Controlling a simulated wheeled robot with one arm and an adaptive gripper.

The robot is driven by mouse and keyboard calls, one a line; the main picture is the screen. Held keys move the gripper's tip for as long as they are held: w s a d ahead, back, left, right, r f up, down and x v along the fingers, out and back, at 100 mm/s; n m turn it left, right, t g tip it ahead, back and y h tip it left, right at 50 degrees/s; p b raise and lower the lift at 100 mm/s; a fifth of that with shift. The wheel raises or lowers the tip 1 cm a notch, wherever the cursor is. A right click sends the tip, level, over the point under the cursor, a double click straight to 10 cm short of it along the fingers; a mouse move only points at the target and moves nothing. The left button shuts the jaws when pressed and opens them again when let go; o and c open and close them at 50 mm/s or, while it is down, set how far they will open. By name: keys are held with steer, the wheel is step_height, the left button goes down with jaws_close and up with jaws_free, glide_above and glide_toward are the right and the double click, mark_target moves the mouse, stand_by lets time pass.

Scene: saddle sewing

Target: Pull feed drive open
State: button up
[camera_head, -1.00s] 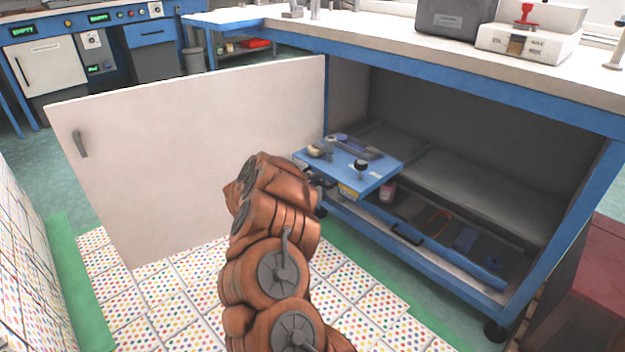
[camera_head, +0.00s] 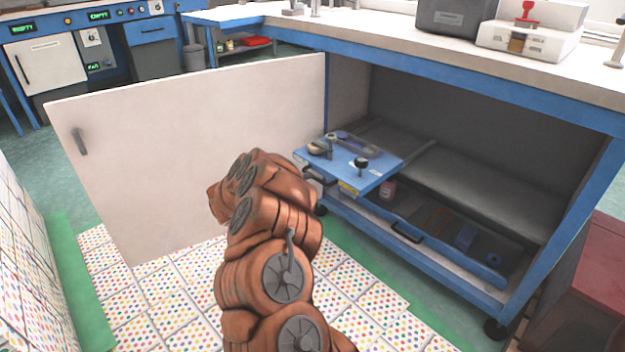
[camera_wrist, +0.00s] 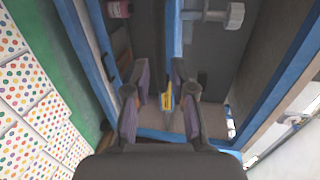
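The feed drive appears to be the blue slide-out board (camera_head: 376,178) with small fittings on top, jutting from the left part of the open cabinet. A dark handle (camera_head: 318,174) shows at its front left. In the wrist view the board (camera_wrist: 173,45) appears nearly edge-on, with a yellow label (camera_wrist: 167,97) on its front. My gripper (camera_wrist: 160,92) is open, its two fingers apart on either side of the board's front edge. Nothing is seen clamped between them. In the head view my gripper is hidden behind my arm.
The white cabinet door (camera_head: 190,150) stands wide open at left. A lower blue-fronted drawer (camera_head: 450,262) holds several small items, including a pink bottle (camera_head: 388,190). The blue-edged worktop (camera_head: 400,45) overhangs the cabinet. A red box (camera_head: 590,270) is at right. Dotted floor tiles lie in front.

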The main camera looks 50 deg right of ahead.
steer(key=v, duration=0.7)
steer(key=shift+w+r, duration=0.1)
steer(key=shift+r, duration=0.05)
stand_by(0.3)
